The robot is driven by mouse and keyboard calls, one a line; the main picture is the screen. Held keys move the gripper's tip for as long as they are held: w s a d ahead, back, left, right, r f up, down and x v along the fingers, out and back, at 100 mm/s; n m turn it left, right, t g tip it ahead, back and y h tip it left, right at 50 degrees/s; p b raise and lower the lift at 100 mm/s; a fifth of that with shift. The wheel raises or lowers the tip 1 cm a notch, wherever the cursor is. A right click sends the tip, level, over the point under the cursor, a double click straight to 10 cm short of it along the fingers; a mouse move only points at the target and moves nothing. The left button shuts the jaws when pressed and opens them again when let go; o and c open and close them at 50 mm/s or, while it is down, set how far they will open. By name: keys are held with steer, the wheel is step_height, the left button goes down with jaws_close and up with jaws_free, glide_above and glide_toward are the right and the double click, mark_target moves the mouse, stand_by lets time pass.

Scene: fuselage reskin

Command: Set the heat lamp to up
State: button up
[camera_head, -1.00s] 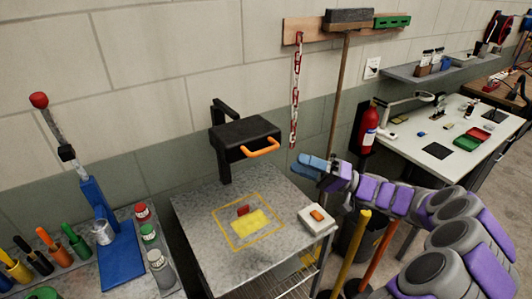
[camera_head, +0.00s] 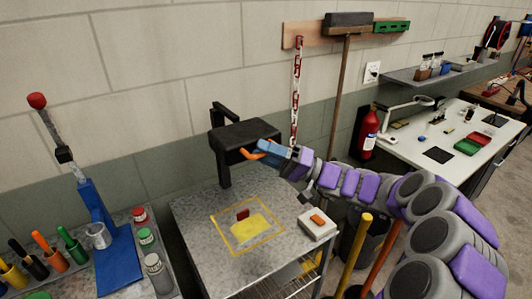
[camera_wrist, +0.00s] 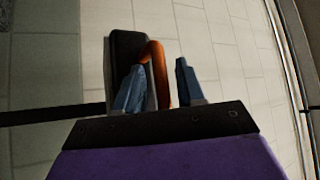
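The heat lamp (camera_head: 232,136) is a black box-like head on a dark post at the back of a grey metal table (camera_head: 190,212). It hangs well above the tabletop. Its orange handle (camera_head: 247,154) sticks out at the front, and shows in the wrist view (camera_wrist: 158,72) as a bent bar beside the dark lamp head (camera_wrist: 125,62). My gripper (camera_head: 263,149) is at the handle from the right. In the wrist view its blue fingers (camera_wrist: 160,75) are apart, with the handle between them, nearer the left finger. A gap shows on the right side.
On the table, a yellow outlined square surrounds a yellow patch (camera_head: 248,229) and a small red piece (camera_head: 242,213). A white box with an orange button (camera_head: 318,222) sits at the right corner. A blue stand (camera_head: 112,240) is at left. A red-white chain (camera_head: 295,95) hangs behind my gripper.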

jaws_close()
steer(key=shift+r, duration=0.1)
stand_by(0.4)
steer(key=shift+r+p, duration=0.6)
steer(key=w+a+r+m+h+p, duration=0.2)
steer(key=w+r+p, duration=0.1)
steer(key=r+p, duration=0.4)
steer(key=w+a+r+m+h+p, duration=0.1)
steer(key=w+a+r+m+p, duration=0.1)
steer(key=r+p, duration=0.6)
steer(key=w+a+r+m+h+p, duration=0.2)
steer(key=w+r+p, duration=0.2)
steer(key=r+p, duration=0.4)
steer(key=shift+r+m+h+p, duration=0.2)
steer(key=shift+m+h+p, duration=0.15)
steer(key=shift+p, duration=0.85)
steer(key=shift+t, duration=0.3)
